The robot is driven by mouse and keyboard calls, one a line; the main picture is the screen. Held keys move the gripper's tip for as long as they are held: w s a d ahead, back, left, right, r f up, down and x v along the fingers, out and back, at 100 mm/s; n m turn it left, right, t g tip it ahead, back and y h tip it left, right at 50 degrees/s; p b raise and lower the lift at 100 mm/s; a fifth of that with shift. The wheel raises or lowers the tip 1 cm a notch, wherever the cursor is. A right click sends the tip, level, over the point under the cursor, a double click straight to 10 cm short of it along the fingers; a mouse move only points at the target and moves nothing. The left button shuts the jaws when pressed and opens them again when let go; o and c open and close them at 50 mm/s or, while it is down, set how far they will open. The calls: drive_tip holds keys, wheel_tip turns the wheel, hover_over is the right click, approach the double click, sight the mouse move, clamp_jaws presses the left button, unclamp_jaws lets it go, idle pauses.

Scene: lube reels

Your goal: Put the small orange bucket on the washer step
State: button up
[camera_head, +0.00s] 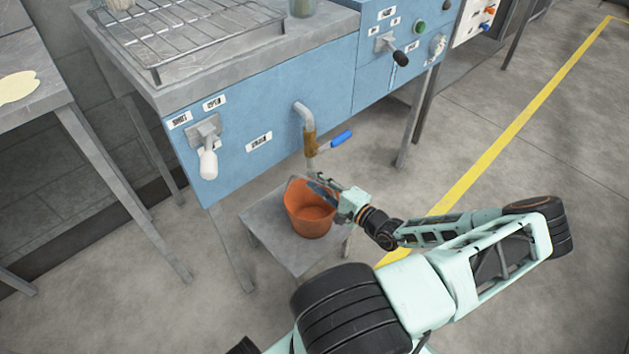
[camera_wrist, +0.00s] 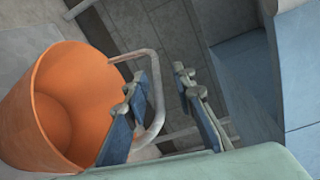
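The small orange bucket (camera_head: 308,215) appears to stand upright on the grey washer step (camera_head: 262,222), below the tap. In the wrist view the bucket (camera_wrist: 62,105) fills the left side, its open mouth facing the camera and its inside looking empty. Its grey handle (camera_wrist: 158,100) hangs out to the side of the rim. My gripper (camera_head: 318,183) is at the bucket's upper right rim. In the wrist view my gripper (camera_wrist: 160,95) has its two fingers apart, one overlapping the bucket's edge, with part of the handle showing in the gap. I cannot tell whether a finger touches the bucket.
The blue washer cabinet (camera_head: 275,130) rises behind the step. A tap (camera_head: 309,140) with a blue lever (camera_head: 341,140) hangs just above the bucket. A white-handled lever (camera_head: 208,160) juts out at left. A grey table (camera_head: 40,95) stands far left. The floor at right is clear.

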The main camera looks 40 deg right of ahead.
drive_tip(key=s+d+p, duration=0.1)
drive_tip(key=s+p, duration=0.1)
drive_tip(key=s, duration=0.9)
drive_tip(key=shift+s+d+r, duration=0.15)
drive_tip(key=shift+s+r, duration=0.1)
drive_tip(key=shift+r, duration=0.15)
drive_tip(key=shift+p, duration=0.3)
